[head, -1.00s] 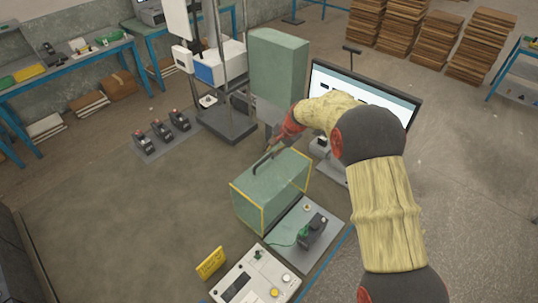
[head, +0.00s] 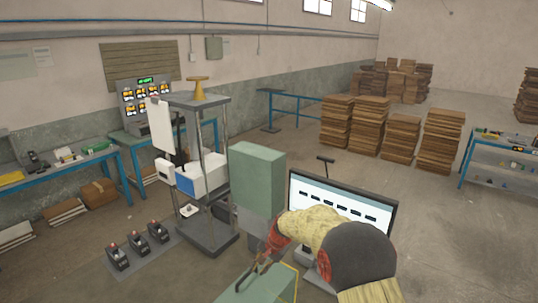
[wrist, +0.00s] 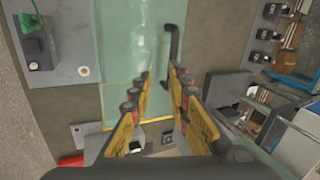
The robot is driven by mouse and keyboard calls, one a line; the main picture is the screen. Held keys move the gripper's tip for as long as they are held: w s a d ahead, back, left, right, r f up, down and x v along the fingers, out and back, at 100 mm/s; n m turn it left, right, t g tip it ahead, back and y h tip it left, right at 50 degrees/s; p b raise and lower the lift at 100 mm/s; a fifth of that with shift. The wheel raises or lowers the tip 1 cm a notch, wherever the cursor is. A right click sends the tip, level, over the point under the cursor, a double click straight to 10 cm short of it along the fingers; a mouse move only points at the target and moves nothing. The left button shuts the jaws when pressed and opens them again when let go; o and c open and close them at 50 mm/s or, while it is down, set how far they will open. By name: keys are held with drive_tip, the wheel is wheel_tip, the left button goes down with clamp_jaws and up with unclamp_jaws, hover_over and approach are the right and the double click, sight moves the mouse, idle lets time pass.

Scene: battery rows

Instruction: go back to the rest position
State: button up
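The green box with yellow edges and a dark handle on top shows at the bottom of the head view (head: 262,286), partly cut off by the frame edge. In the wrist view its pale green top (wrist: 120,40) lies beneath my gripper (wrist: 160,73). The dark handle (wrist: 174,42) is just beyond the right fingertip. The fingers stand apart with a gap between them and nothing gripped in it. In the head view my gripper is beside the handle, and its fingertips are too small to make out clearly.
A monitor (head: 342,207) stands close to my arm on the right. A green block (head: 257,180) and a grey-framed stand (head: 208,239) are behind the box. Several black devices (head: 138,245) sit on a floor plate at left. Open floor lies to the right.

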drive_tip(key=s+d+r+n+t+h+b, duration=0.1)
drive_tip(key=s+d+b, duration=0.5)
drive_tip(key=s, duration=0.8)
drive_tip(key=s+d+r+n+t+h+b, duration=0.1)
drive_tip(key=s+d+b, duration=0.6)
drive_tip(key=s, duration=0.7)
drive_tip(key=s+d+r+n+t+h+b, duration=0.1)
drive_tip(key=s+d+r+n+h+b, duration=0.1)
drive_tip(key=s+d+b, duration=0.4)
drive_tip(key=s+d+r+n, duration=0.1)
drive_tip(key=s+d, duration=0.3)
drive_tip(key=s, duration=0.5)
drive_tip(key=shift+r+n, duration=0.25)
drive_tip(key=shift+n, duration=0.15)
